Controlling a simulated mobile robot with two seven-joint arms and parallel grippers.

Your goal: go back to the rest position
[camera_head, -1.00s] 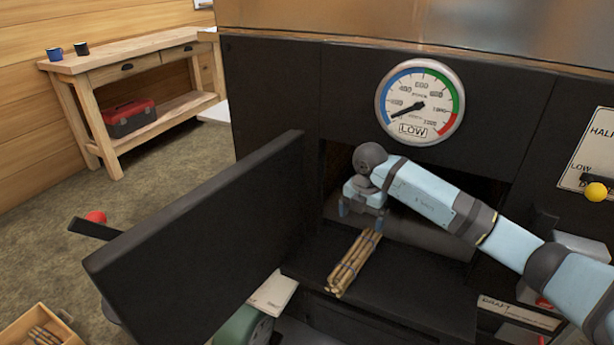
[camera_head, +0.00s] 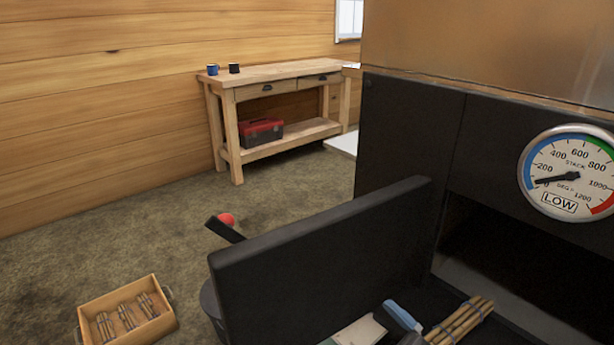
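Neither gripper shows clearly in the head view. A small light-blue and grey piece at the bottom edge looks like part of one of my arms; I cannot tell which. A tied bundle of sticks (camera_head: 462,322) lies at the firebox mouth of the black evaporator (camera_head: 408,130), with no gripper seen on it. The firebox door (camera_head: 320,265) stands open toward the left. The dark opening is partly cut off at the right.
A wooden crate (camera_head: 85,318) with several stick bundles sits on the floor at lower left. A wooden workbench (camera_head: 270,74) with two cups and a red toolbox (camera_head: 261,132) stands at the back. The stack gauge (camera_head: 568,172) reads low.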

